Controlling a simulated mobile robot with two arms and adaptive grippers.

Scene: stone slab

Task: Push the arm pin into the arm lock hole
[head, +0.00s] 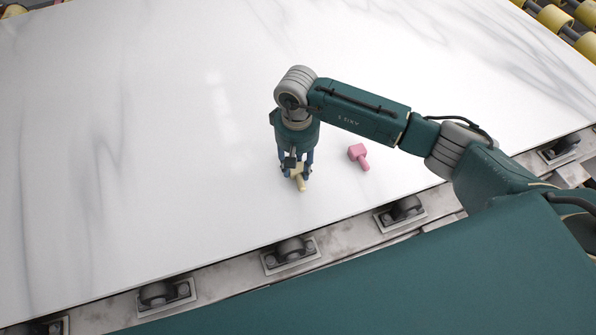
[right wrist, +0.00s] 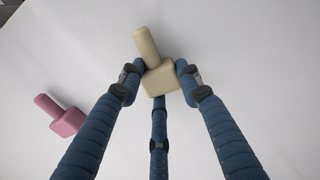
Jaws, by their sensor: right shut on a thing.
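A cream pin (head: 300,184), a square block head with a round peg, is at the white slab's surface below my right gripper (head: 296,168). In the right wrist view the cream pin (right wrist: 160,80) sits between the blue fingers, which are shut on its block; its peg points up in the picture. Whether it touches the slab I cannot tell. A pink pin (head: 358,154) of like shape lies on the slab to the right of the gripper. It also shows at the left of the right wrist view (right wrist: 66,121). I see no lock hole. My left gripper is out of view.
The white veined slab (head: 150,150) is wide and bare around the pins. Its near edge runs along a metal rail with dark rollers (head: 290,250). Yellow rollers (head: 555,18) show at the far right corner.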

